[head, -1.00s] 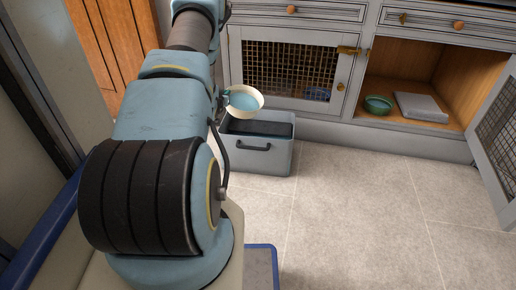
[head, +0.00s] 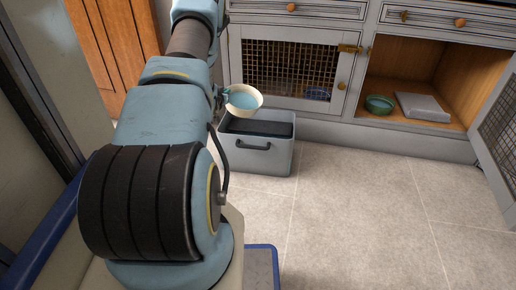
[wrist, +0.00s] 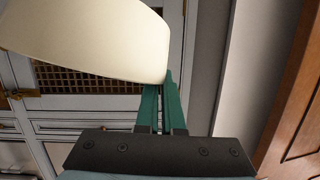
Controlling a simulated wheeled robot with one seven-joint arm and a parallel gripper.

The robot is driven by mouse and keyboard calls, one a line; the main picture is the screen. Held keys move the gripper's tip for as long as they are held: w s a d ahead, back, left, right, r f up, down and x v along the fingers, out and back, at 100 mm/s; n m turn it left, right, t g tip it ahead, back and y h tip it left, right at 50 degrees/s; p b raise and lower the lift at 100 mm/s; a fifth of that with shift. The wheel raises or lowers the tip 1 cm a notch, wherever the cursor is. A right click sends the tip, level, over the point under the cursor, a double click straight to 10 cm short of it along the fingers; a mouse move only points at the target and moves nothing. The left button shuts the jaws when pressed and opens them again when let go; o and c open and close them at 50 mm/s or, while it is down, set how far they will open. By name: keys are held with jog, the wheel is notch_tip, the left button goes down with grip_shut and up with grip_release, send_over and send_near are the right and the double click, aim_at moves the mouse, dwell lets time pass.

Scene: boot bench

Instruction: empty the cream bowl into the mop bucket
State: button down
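The cream bowl (head: 260,101) holds blue liquid (head: 242,101) and hangs above the left part of the grey mop bucket (head: 276,158), near its back edge. The bowl looks nearly level in the head view. In the wrist view the bowl (wrist: 85,35) fills the upper left, its rim edge between the green fingers of my gripper (wrist: 167,82). My gripper is shut on it. My arm hides part of the gripper in the head view. The bucket has a dark inset top and a dark front handle; its contents cannot be told.
A cabinet with a mesh door (head: 290,68) stands behind the bucket. Its right compartment is open and holds a green bowl (head: 379,104) and a grey folded item (head: 423,106). An open mesh door (head: 497,120) juts out at right. The tiled floor (head: 360,210) is clear.

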jog(key=w+f+b, duration=0.3)
jog(key=w+b, duration=0.2)
jog(key=shift+w+a+m+h, duration=0.2)
jog(key=shift+w+m+h, duration=0.1)
jog(key=shift+w+m, duration=0.1)
dwell(0.9)
jog(key=shift+f, duration=0.1)
dwell(0.7)
jog(key=shift+s+d+r+m+t+b, duration=0.25)
jog(key=shift+r+m, duration=0.1)
jog(key=shift+r, duration=0.1)
jog(key=shift+s+d+r+m+t+b, duration=0.15)
jog(key=shift+r+m+t+b, duration=0.1)
jog(key=shift+r+m, duration=0.15)
dwell(0.5)
jog(key=shift+s+d+r+m+t+b, duration=0.45)
jog(key=shift+s+r+m+t+b, duration=0.05)
jog(key=shift+r+m+b, duration=0.2)
dwell(0.5)
